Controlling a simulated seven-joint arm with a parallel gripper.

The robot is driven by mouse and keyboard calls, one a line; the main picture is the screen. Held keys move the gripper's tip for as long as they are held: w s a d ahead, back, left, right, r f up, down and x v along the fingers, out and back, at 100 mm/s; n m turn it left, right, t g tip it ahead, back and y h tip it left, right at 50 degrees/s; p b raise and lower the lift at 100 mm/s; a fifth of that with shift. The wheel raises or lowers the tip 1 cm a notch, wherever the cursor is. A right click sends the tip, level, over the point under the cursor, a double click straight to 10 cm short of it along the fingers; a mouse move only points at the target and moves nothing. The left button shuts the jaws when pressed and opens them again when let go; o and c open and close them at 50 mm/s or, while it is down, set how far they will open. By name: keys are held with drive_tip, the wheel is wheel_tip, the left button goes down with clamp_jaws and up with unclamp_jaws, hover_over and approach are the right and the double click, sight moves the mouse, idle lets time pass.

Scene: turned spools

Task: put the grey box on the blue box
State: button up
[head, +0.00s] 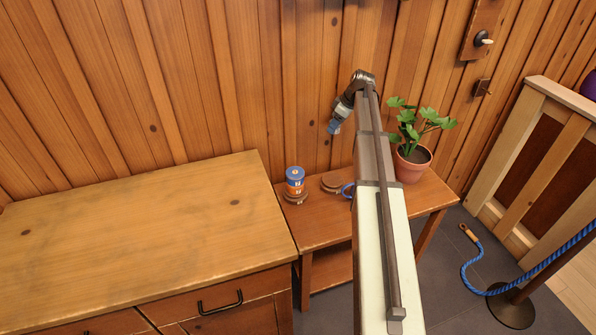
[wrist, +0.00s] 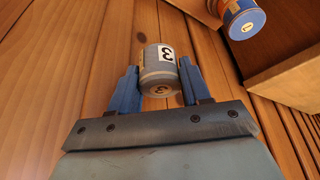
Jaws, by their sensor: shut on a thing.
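The grey box (wrist: 158,68) is a small round grey container with a white label reading 3. My gripper (wrist: 160,82) is shut on it, with a blue finger on either side, in the wrist view. In the head view my gripper (head: 335,127) hangs in the air above the small table, in front of the wall; I cannot make out the grey box there. The blue box (head: 295,182) is a round blue container with an orange band. It stands upright on the small table, below and left of my gripper. It also shows at the top right of the wrist view (wrist: 243,20).
The small wooden table (head: 322,228) also bears a flat brown disc (head: 333,181) with nothing on it and a potted plant (head: 413,160) at right. A larger wooden cabinet (head: 130,235) stands at left. The plank wall (head: 220,90) rises close behind.

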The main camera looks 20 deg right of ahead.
drive_tip(key=a+n, duration=0.2)
drive_tip(key=a, duration=1.1)
drive_tip(key=n+g, duration=0.1)
hover_over(292, 172)
drive_tip(key=d, duration=0.1)
drive_tip(key=shift+y, duration=0.4)
drive_tip(key=shift+s+d+f, duration=0.1)
drive_tip(key=shift+s+f, duration=0.05)
drive_tip(key=shift+f, duration=2.4)
drive_tip(key=shift+s+d+f, duration=0.1)
drive_tip(key=shift+s+f, duration=0.05)
drive_tip(key=shift+f, duration=2.35)
drive_tip(key=o, duration=1)
drive_tip(key=shift+f, duration=0.1)
drive_tip(key=shift+o, duration=0.2)
drive_tip(key=v, duration=1.2)
drive_tip(key=shift+w, duration=0.1)
